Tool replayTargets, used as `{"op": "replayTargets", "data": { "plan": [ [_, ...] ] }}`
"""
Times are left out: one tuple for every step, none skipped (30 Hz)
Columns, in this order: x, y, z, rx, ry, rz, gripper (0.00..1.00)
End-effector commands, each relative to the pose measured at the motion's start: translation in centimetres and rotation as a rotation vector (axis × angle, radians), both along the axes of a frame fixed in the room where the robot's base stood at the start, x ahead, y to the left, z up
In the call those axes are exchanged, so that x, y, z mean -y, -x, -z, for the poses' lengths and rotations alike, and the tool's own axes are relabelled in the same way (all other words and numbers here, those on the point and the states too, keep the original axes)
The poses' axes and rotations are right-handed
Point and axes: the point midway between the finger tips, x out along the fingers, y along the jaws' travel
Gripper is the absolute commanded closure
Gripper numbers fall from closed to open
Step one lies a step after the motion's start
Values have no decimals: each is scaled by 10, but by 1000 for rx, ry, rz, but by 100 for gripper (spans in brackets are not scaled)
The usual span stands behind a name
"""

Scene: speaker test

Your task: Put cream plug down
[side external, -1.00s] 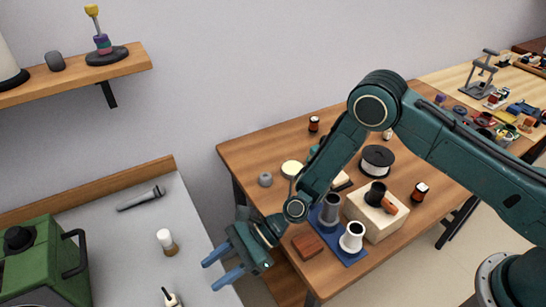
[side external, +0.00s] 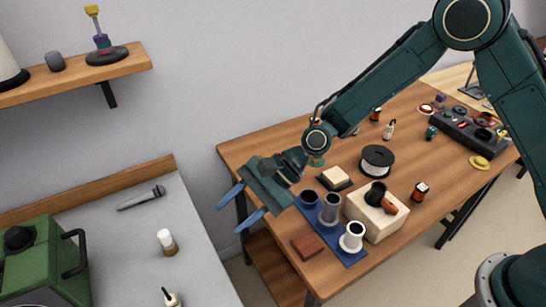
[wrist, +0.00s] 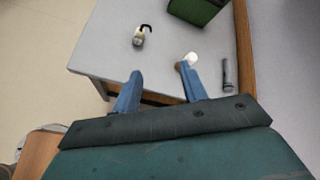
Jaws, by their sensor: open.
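A small piece with a cream-white top and brown lower part (side external: 165,240) stands upright on the grey counter; it is the likeliest cream plug, though I cannot be sure. In the wrist view its pale top (wrist: 191,57) shows by the right fingertip, partly hidden by the finger. My gripper (side external: 229,219) is open, with nothing between its blue fingers. It hangs in the air to the right of the piece and apart from it. The open fingers (wrist: 163,70) also show in the wrist view.
The grey counter (side external: 205,282) also holds a green machine (side external: 45,262), a grey torch-like tool (side external: 141,198) and a small bottle with a black hook (side external: 171,299). The wooden table (side external: 255,150) on the right is crowded. A wall shelf (side external: 130,59) hangs upper left.

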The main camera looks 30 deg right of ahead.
Motion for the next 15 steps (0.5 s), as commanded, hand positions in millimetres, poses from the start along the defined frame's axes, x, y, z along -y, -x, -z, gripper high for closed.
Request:
{"op": "replayTargets", "data": {
  "plan": [
    [9, -1, -14, 52, 25, -17, 57],
    [15, -2, -20, 83, 42, -30, 57],
    [22, -2, -29, 122, 67, -46, 57],
    [28, -2, -35, 151, 86, -59, 57],
    [34, -2, -41, 180, 104, -71, 57],
    [41, -1, -49, 217, 129, -88, 57],
    [47, -1, -55, 244, 148, -100, 57],
    [53, 0, -61, 271, 167, -112, 57],
    [62, 1, -69, 305, 193, -127, 57],
    [68, 2, -74, 329, 213, -139, 57],
    [74, 3, -80, 355, 233, -150, 57],
    [83, 6, -87, 386, 260, -168, 57],
    [89, 7, -92, 409, 281, -179, 57],
    [96, 9, -98, 433, 301, -192, 57],
    [105, 12, -104, 461, 329, -207, 57]
  ]
}}
